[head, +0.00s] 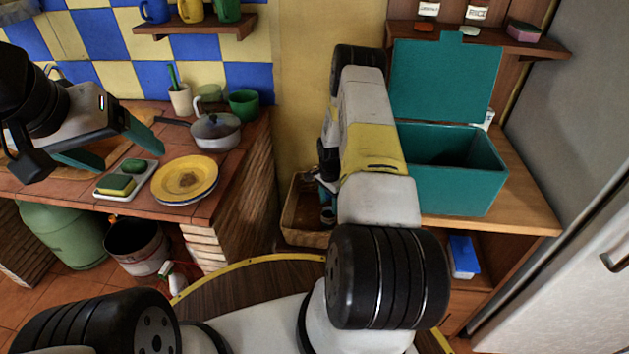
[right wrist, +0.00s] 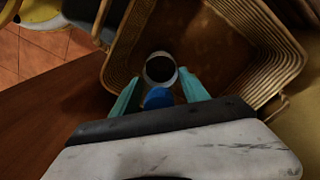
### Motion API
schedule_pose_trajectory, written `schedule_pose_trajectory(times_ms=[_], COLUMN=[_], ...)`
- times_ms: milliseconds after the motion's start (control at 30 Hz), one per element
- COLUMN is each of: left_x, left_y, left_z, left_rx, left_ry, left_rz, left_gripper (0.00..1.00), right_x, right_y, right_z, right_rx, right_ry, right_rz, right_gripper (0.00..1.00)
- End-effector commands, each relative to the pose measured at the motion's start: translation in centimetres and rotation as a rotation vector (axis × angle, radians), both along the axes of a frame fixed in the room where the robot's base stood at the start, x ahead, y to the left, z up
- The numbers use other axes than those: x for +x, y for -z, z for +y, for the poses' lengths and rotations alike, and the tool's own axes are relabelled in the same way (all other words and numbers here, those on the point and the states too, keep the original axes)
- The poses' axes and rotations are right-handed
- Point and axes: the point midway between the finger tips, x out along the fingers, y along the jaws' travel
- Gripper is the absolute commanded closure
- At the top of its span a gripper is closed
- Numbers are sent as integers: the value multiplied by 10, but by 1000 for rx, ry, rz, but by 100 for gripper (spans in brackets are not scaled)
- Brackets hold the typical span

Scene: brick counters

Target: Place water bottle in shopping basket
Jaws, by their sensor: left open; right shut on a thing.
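The shopping basket (head: 300,222) is a brown woven box on the floor between the counter and the wooden cabinet. It fills much of the right wrist view (right wrist: 255,48). My right gripper (right wrist: 158,90) is shut on the water bottle, at the basket's opening. The bottle shows a blue part (right wrist: 158,98) between the teal fingers and a round, dark, pale-rimmed end (right wrist: 160,68). In the head view my right arm partly hides the bottle (head: 327,213). I cannot tell whether it touches the basket floor. My left gripper (head: 130,157) is open and empty over the left counter.
A yellow plate (head: 186,178), sponge tray (head: 125,180) and lidded pot (head: 215,131) stand on the left counter. An open teal box (head: 455,185) stands on the right cabinet. A metal bucket (head: 136,245) and green gas cylinder (head: 62,235) are below the counter.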

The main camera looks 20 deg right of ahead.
Motion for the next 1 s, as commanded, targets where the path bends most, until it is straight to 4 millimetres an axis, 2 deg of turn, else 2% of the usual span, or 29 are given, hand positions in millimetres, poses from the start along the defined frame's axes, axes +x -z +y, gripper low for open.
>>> schedule_pose_trajectory(times_ms=[267,300,400,767,867,1000], left_x=[0,0,0,0,0,0], left_y=[0,0,0,0,0,0], left_z=[0,0,0,0,0,0], left_rx=[0,0,0,0,0,0], left_ry=[0,0,0,0,0,0], left_rz=[0,0,0,0,0,0], left_gripper=[21,21,21,21,21,21], right_x=[1,0,0,1,2,2], right_y=[1,2,2,-1,-11,-38], right_z=[0,1,0,0,0,0], right_rx=[0,0,0,1,-1,-1], right_ry=[0,0,0,0,-1,-1], right_rz=[-1,-1,-1,-2,-3,-4], right_gripper=[100,45,26,25,25,25])
